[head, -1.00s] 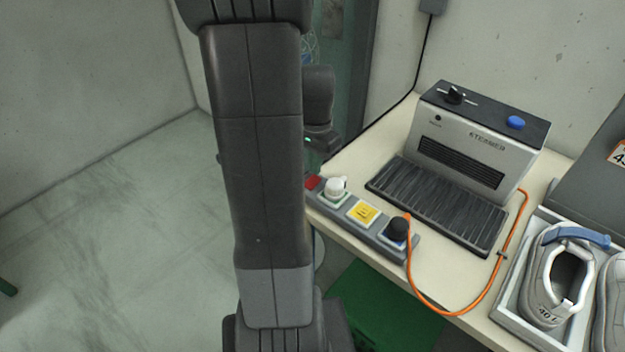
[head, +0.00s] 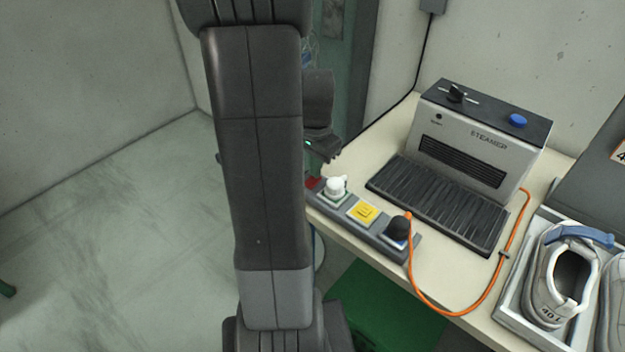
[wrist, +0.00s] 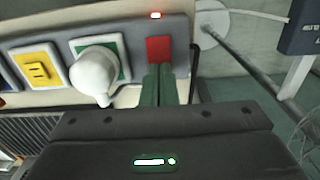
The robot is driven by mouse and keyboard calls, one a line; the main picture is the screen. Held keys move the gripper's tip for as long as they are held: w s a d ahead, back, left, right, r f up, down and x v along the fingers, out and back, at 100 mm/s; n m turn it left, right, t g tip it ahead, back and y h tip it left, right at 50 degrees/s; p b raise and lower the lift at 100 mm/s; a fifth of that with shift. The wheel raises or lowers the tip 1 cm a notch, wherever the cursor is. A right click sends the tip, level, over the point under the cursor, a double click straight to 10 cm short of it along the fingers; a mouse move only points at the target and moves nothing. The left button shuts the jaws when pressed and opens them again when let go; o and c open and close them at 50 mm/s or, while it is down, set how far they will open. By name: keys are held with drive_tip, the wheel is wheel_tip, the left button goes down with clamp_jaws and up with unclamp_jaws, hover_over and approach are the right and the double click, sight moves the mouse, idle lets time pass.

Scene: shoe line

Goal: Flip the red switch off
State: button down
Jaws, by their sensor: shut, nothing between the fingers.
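The red switch (wrist: 158,48) sits at the end of the grey power strip (wrist: 20,44), beside a white plug (wrist: 94,72).
The strip also has a yellow socket cover (head: 363,213) and a black plug (head: 399,227) with an orange cable (head: 416,285). The steamer (head: 470,140) and its black ribbed mat (head: 440,200) stand behind. A grey tray (head: 508,292) with shoes is at the right.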

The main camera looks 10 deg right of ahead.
drive_tip(key=shift+f+b, duration=0.35)
drive_tip(key=shift+f, duration=0.2)
wheel_tip(320, 180, up, 7)
drive_tip(key=p, duration=0.6)
idle(0.4)
wheel_tip(320, 180, down, 7)
drive_tip(key=b, duration=0.6)
idle(0.4)
drive_tip(key=shift+r, duration=0.15)
wheel_tip(320, 180, up, 8)
drive_tip(key=p, duration=0.6)
drive_tip(key=shift+r+p, duration=0.25)
drive_tip(key=shift+p, duration=0.15)
idle(0.9)
